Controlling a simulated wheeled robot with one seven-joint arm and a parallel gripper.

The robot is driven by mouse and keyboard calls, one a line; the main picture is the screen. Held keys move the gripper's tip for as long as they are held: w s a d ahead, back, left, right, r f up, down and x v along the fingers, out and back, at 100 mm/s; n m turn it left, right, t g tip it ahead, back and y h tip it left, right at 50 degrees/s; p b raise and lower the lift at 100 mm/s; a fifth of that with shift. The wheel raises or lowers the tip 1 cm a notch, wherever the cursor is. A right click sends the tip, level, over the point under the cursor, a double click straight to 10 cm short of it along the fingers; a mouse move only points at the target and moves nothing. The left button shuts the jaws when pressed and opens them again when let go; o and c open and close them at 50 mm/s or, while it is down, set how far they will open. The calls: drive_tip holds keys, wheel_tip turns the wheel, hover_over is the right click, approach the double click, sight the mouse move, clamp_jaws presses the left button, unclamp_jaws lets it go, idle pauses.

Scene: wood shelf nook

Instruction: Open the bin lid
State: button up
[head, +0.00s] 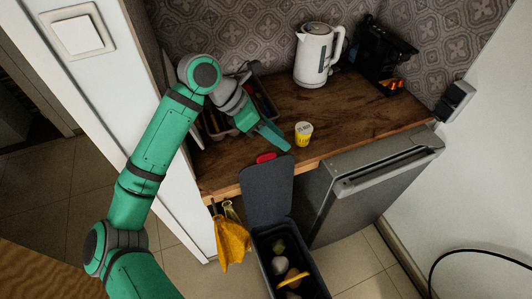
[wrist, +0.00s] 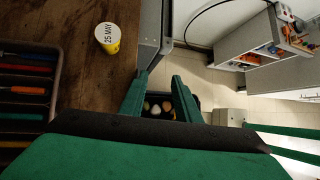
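The bin (head: 262,245) is dark grey and stands on the floor in front of the wooden counter. Its lid (head: 267,190) is raised and stands up near the counter's front edge, with a red tab (head: 265,158) at its top. Several items show inside the open bin. My gripper (head: 275,135) is above the counter near its front edge, apart from the red tab in the picture. In the wrist view, my gripper's two green fingers (wrist: 159,80) are spread with nothing held between them. The bin's inside (wrist: 157,96) shows in the gap beyond them.
A yellow cup (head: 304,134) stands on the counter (head: 285,100) right of my gripper. A white kettle (head: 317,55) and a black machine (head: 382,57) stand behind. A small fridge (head: 365,185) is right of the bin, and a yellow cloth (head: 232,240) hangs left.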

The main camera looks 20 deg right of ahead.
sight(265, 153)
drive_tip(key=w+a+t+y, duration=0.1)
drive_tip(key=w+a+y, duration=0.25)
drive_tip(key=a, duration=0.25)
drive_tip(key=shift+h, duration=0.25)
drive_tip(key=x, duration=1)
drive_tip(key=shift+w+d+f, duration=0.1)
drive_tip(key=shift+w+f, duration=0.15)
drive_tip(key=shift+f, duration=0.2)
clamp_jaws()
